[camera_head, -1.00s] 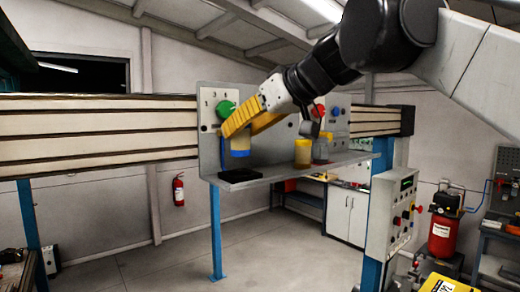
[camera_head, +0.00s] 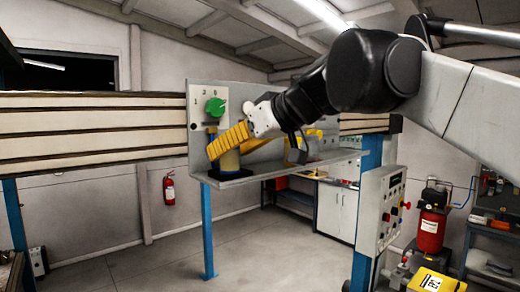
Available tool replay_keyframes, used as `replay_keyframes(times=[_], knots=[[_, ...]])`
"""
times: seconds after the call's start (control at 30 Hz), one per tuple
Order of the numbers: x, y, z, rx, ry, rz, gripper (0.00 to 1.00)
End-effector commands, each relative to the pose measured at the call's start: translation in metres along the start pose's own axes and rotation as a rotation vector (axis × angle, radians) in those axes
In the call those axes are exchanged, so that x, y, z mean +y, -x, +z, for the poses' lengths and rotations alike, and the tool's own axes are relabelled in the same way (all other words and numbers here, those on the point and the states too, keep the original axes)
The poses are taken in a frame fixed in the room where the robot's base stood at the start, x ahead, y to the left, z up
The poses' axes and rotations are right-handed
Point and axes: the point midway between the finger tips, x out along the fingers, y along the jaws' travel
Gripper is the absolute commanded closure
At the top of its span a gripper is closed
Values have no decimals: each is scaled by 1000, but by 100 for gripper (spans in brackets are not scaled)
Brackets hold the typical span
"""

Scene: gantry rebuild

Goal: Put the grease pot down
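The grease pot (camera_head: 230,161) is a small tan-yellow pot at the left end of the grey shelf (camera_head: 258,173). It looks upright, with its base at the black pad (camera_head: 238,174); I cannot tell whether it rests fully on the pad. My gripper (camera_head: 229,145) reaches down from the right. Its yellow ribbed fingers are around the upper part of the pot and appear shut on it. The fingers hide the pot's top.
A green knob (camera_head: 215,107) is on the panel above the fingers. Another yellow item (camera_head: 294,154) stands farther right on the shelf, partly behind my arm. A control box (camera_head: 382,208) hangs at the right end. The shelf front between is clear.

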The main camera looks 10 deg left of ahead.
Motion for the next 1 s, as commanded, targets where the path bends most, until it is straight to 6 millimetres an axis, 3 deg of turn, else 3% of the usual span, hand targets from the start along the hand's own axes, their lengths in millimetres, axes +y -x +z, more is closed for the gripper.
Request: replay_keyframes(times=[0.3, 0.73, 1.0], knots=[[0, 4, -8, 0, 0, 0, 44], [1, 94, -5, 0, -2, 3, 44], [0, 122, -6, 0, 0, 0, 44]])
